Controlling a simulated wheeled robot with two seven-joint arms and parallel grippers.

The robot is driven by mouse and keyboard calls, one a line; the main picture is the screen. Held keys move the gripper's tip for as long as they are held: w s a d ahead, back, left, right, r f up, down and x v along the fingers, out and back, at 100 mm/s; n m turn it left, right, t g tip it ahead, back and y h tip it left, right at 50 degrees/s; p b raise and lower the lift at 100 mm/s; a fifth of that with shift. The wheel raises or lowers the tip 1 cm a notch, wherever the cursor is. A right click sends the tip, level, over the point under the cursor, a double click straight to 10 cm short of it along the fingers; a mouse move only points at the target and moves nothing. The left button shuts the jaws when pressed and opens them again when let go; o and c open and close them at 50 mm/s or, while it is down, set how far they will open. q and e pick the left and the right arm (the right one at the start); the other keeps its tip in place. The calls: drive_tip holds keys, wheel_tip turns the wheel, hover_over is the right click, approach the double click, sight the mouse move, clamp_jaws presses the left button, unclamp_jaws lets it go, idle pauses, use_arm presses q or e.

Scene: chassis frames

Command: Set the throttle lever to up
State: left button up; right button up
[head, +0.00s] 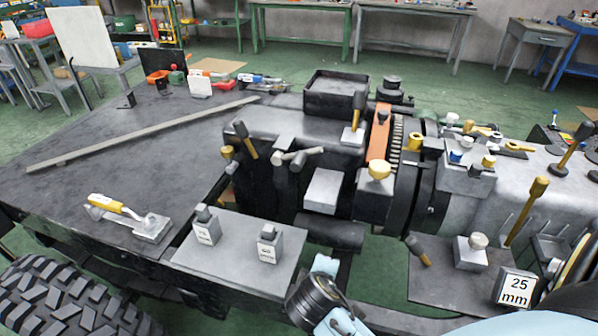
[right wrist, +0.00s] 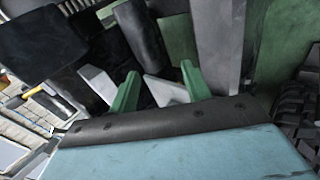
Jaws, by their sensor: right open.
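Several levers stand on the chassis in the head view, and I cannot tell which is the throttle lever. A black lever with a yellow base end (head: 244,140) leans on the left of the engine. A tall yellow lever (head: 526,211) and a black-knobbed lever (head: 574,144) stand at the right. A short dark lever (head: 417,251) tilts on the front right plate. My right gripper (right wrist: 160,85) shows its two green fingers apart, with no held thing visible between them. My left gripper is not in view.
The engine block and gearbox (head: 330,190) fill the middle. A grey plate (head: 240,250) carries two labelled blocks. A "25 mm" block (head: 515,288) stands at front right. A long bar (head: 140,135) lies on the dark deck, which has bare room around it.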

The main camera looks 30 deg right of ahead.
drive_tip(key=w+r+n+t+h, duration=0.2)
drive_tip(key=w+r+n+h, duration=0.15)
drive_tip(key=w+r, duration=0.3)
drive_tip(key=n+t+h, duration=0.4)
drive_tip(key=n, duration=0.1)
approach(299, 160)
drive_tip(key=shift+g, duration=0.3)
drive_tip(key=x, duration=0.8)
drive_tip(key=f+b+x, duration=0.1)
drive_tip(key=x, duration=0.3)
drive_tip(key=shift+w+a, duration=0.3)
drive_tip(key=shift+w, duration=0.05)
clamp_jaws()
